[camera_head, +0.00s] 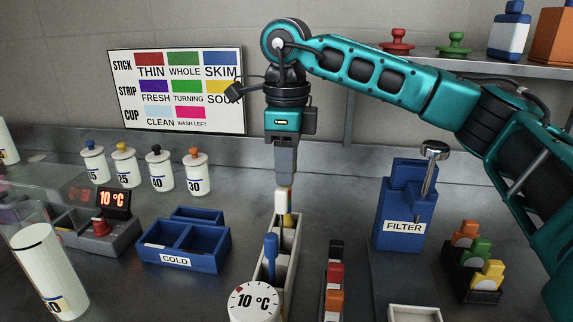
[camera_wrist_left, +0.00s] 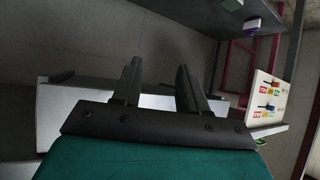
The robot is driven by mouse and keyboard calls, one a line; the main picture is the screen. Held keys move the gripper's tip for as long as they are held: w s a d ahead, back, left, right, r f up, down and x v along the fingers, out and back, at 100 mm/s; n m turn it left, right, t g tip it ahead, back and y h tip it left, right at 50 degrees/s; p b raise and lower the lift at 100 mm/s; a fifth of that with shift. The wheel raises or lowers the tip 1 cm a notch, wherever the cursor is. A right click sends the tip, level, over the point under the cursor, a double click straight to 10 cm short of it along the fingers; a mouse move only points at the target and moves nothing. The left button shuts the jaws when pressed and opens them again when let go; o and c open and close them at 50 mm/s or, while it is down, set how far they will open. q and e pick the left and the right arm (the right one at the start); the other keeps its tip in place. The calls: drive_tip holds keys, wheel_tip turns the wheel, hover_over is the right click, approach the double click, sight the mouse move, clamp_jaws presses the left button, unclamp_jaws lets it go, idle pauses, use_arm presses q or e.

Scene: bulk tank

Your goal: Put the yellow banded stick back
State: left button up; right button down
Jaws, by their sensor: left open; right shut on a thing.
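My right gripper (camera_head: 285,182) points straight down at the middle of the counter. It is shut on the upper end of the yellow banded stick (camera_head: 281,203), a pale upright stick with a narrow yellow part showing. The stick is at the far end of a long light-coloured rack (camera_head: 292,246); I cannot tell whether its lower end is inside a slot or just above it. My left gripper (camera_wrist_left: 157,75) is open and empty in the left wrist view; it is not seen in the head view.
A blue COLD tray (camera_head: 186,240) stands left, a blue FILTER block (camera_head: 406,205) right. Coloured-topped pieces (camera_head: 335,275) stand just right of the rack.

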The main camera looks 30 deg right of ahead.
drive_tip(key=c, duration=1.3)
unclamp_jaws()
drive_tip(key=shift+f, duration=0.15)
drive_tip(key=o, duration=0.4)
use_arm(q)
drive_tip(key=shift+d+r, duration=0.1)
use_arm(e)
drive_tip(key=shift+o, duration=0.2)
use_arm(q)
drive_tip(key=p, duration=0.1)
drive_tip(key=a+r+p, duration=0.1)
drive_tip(key=shift+s+a+p, duration=0.1)
drive_tip(key=shift+s+p, duration=0.15)
drive_tip(key=shift+p, duration=0.05)
use_arm(e)
wheel_tip(320, 180, up, 12)
drive_tip(key=shift+r, duration=0.2)
